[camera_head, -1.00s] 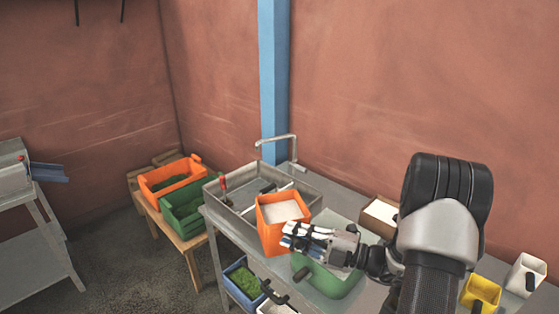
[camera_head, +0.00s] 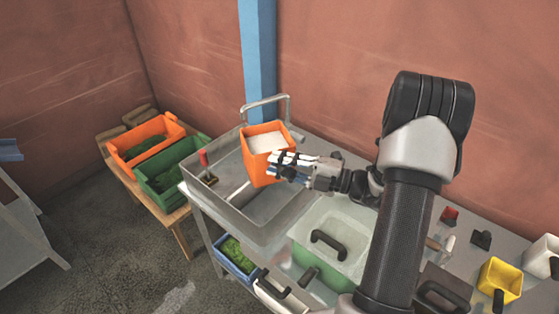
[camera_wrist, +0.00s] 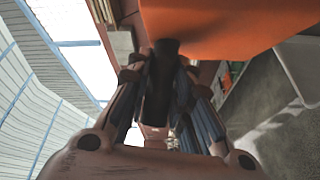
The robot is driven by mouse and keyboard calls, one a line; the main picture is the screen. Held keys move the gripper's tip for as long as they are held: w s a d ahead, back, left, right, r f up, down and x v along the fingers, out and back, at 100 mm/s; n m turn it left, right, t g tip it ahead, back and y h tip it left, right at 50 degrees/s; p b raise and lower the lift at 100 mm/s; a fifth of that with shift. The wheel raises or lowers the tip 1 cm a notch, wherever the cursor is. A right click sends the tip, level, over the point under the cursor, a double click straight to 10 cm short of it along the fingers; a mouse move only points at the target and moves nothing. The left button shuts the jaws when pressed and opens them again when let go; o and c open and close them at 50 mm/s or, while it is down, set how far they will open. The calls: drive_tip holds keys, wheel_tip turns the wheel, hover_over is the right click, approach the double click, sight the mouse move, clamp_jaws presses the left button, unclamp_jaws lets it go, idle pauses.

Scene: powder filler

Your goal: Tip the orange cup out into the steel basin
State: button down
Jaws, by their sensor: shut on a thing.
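The orange cup (camera_head: 261,170) is a square-topped container with white powder (camera_head: 267,143) inside. In the head view it is held above the steel basin (camera_head: 220,211), over its right and back part, and looks about upright. My gripper (camera_head: 284,166) is shut on the cup at its right side. In the wrist view the cup's orange wall (camera_wrist: 215,25) fills the top, with a dark part, likely its handle, between my fingers (camera_wrist: 165,90). The cup hides part of the basin floor.
A tap (camera_head: 270,99) arches behind the basin, close to the cup. A green container with a pale lid and black handle (camera_head: 328,243) stands right of the basin. A yellow cup (camera_head: 499,281) and a white cup (camera_head: 541,257) stand far right. Orange (camera_head: 140,135) and green (camera_head: 165,172) crates sit at left.

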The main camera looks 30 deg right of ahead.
drive_tip(key=d+f+n+g+h, duration=0.3)
drive_tip(key=d+f, duration=0.3)
drive_tip(key=a+f+n+g+h+b, duration=0.3)
drive_tip(key=a+f+n+h+b, duration=0.2)
drive_tip(key=h+b, duration=0.5)
drive_tip(key=shift+f, duration=0.8)
drive_tip(key=shift+a, duration=0.1)
idle(0.9)
